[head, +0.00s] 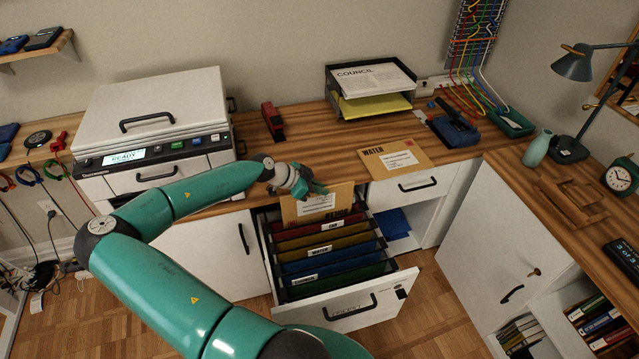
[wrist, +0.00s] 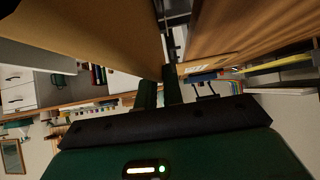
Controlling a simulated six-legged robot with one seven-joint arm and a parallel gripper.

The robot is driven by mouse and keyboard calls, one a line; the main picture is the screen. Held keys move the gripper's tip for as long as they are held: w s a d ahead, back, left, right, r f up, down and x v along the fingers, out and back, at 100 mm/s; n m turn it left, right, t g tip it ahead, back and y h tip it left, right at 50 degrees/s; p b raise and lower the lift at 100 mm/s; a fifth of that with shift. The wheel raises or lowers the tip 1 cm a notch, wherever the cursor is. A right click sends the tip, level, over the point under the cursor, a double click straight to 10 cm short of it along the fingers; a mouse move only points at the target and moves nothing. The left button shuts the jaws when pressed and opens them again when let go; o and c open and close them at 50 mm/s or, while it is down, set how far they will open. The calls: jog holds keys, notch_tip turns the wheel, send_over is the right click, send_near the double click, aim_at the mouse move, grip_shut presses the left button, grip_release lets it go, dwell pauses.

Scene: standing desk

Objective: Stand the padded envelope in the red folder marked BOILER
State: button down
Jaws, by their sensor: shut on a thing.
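My gripper (head: 312,191) is shut on the top edge of the tan padded envelope (head: 303,212). The envelope hangs roughly upright at the back of the open file drawer, with its white label facing out and its dark lettering seeming upside down. In the wrist view the envelope (wrist: 90,32) is a broad tan sheet running to my fingers (wrist: 160,90). A red folder (head: 347,220) is at the back of the drawer, just below and in front of the envelope. I cannot read a BOILER tab. Whether the envelope's lower edge is inside a folder is hidden.
The open drawer (head: 345,305) holds several coloured folders, with tabs reading CAR and WATER. Another envelope marked WATER (head: 394,157) lies on the desk to the right. A printer (head: 150,125) stands left, and a paper tray (head: 370,90) behind.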

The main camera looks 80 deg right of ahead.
aim_at(319, 200)
jog(key=shift+f, duration=2.7)
jog(key=c, duration=1.5)
grip_release()
jog(key=shift+o, duration=0.2)
jog(key=v, duration=1.3)
jog(key=shift+w+a+r, duration=0.15)
jog(key=shift+w, duration=0.05)
